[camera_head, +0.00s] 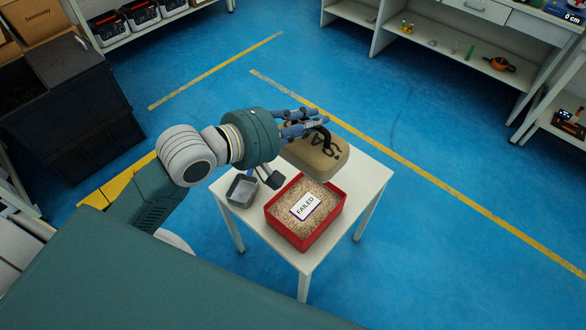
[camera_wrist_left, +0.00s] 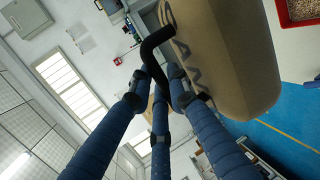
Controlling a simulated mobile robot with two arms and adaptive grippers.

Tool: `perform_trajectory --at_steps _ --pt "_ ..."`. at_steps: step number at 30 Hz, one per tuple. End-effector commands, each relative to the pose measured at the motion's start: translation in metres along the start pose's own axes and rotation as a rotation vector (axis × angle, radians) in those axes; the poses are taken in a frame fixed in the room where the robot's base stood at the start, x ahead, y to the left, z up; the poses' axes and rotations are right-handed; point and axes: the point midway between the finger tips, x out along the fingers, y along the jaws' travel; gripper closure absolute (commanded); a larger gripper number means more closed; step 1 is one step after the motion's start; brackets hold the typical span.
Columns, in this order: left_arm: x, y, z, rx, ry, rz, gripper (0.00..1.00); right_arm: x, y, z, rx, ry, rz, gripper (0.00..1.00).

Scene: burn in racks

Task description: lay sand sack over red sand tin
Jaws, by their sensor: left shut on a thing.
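The sand sack (camera_head: 318,156) is a tan, rounded bag with dark lettering and a black handle. My left gripper (camera_head: 318,124) is shut on its handle. The sack appears above the back part of the small white table; whether it touches the top is unclear. In the left wrist view the sack (camera_wrist_left: 235,60) hangs beside my fingers (camera_wrist_left: 155,85), which close around the black handle. The red sand tin (camera_head: 328,220) stands on the table in front of the sack, open and full of grainy sand. A white card reading "FAILED" (camera_head: 306,206) lies on the sand. My right gripper is not in view.
A small grey square container (camera_head: 242,190) stands on the white table (camera_head: 364,185), left of the red tin. Shelves (camera_head: 480,60) line the back right. A dark crate (camera_head: 75,115) stands at left. Blue floor around the table is clear.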

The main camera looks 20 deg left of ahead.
Motion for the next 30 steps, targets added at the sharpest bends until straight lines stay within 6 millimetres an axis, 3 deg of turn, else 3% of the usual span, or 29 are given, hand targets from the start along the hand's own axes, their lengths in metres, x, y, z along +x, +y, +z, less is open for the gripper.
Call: perform_trajectory --at_steps 9,18,30 --pt "0.021 -0.058 -0.004 -0.001 0.000 0.006 1.00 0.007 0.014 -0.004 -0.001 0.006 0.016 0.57" --pt "0.042 -0.115 -0.008 0.002 0.001 0.009 1.00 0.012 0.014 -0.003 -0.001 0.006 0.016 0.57" --pt "0.053 -0.146 -0.011 0.002 0.000 0.011 1.00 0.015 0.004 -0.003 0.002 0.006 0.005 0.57"
